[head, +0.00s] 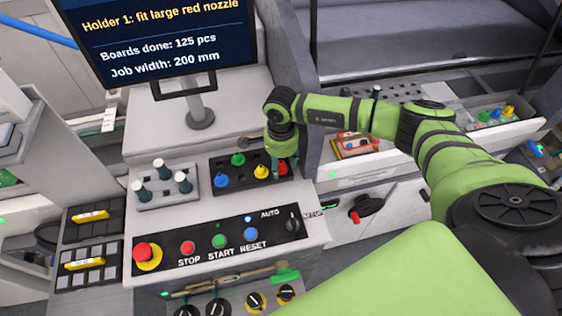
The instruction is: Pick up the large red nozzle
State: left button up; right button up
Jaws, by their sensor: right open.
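A red nozzle (282,169) stands at the right end of a black nozzle tray (246,184) on the machine's top; its upper part is hidden by my right gripper. A blue nozzle (221,180), a green nozzle (238,158) and a yellow nozzle (261,171) stand in the same tray. My right gripper (281,161) points down right over the red nozzle. Its fingers are open but mostly hidden, and I cannot tell whether they touch the nozzle. My left gripper is not in view.
A screen (160,40) above names the large red nozzle for holder 1. A button panel (220,240) lies in front. More coloured nozzles (496,114) stand at far right.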

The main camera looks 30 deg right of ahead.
aim_at(281, 162)
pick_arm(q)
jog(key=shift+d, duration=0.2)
pick_arm(e)
grip_shut()
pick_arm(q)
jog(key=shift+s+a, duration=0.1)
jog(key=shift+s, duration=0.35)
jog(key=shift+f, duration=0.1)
pick_arm(e)
jog(key=shift+r+b, duration=0.4)
jog(key=shift+r, duration=0.05)
pick_arm(q)
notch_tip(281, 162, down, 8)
jog(key=b, duration=0.7)
pick_arm(e)
notch_tip(281, 162, up, 17)
